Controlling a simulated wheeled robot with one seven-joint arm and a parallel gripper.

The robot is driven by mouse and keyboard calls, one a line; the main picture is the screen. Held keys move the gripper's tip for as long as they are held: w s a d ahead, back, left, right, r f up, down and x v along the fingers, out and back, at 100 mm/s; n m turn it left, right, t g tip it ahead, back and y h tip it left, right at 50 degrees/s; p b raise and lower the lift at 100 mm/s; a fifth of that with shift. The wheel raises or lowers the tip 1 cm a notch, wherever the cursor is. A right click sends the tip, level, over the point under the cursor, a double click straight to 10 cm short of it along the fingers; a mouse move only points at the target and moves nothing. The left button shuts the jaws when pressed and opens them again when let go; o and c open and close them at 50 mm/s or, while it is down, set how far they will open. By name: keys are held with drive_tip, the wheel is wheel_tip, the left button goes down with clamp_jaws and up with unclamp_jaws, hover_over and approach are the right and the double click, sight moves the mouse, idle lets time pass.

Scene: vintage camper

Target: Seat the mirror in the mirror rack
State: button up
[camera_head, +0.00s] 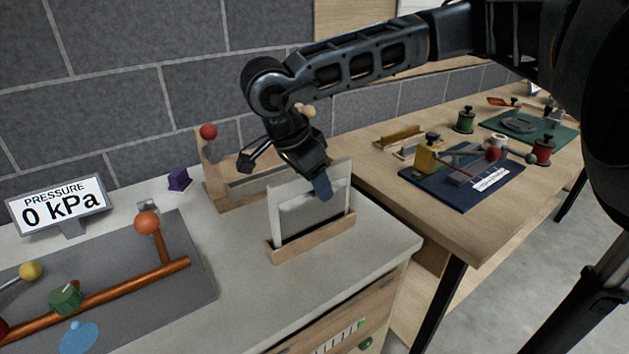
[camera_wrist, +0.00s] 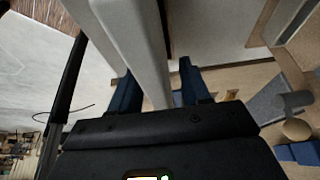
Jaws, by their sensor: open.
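The mirror, a pale-framed rectangular panel (camera_head: 283,216), stands roughly upright in the wooden mirror rack (camera_head: 300,247) near the front right of the pale counter. Its lower edge is hidden behind the rack's front strip. My gripper (camera_head: 322,188) is at the mirror's upper edge, pointing down, with a blue fingertip in front of the panel. In the wrist view my gripper (camera_wrist: 160,90) is open, its blue fingers apart, and the mirror's pale edge (camera_wrist: 137,45) runs between them. A gap shows towards the right finger; contact with the left finger is unclear.
Behind the mirror is a wooden stand (camera_head: 215,180) with a red ball (camera_head: 208,131). A grey board with copper pipes (camera_head: 120,285) and a pressure display (camera_head: 60,204) lie left. A wooden table (camera_head: 455,220) with a blue mat stands right.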

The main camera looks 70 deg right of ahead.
drive_tip(key=b+v, duration=0.2)
drive_tip(key=v, duration=1)
drive_tip(key=shift+r, duration=0.1)
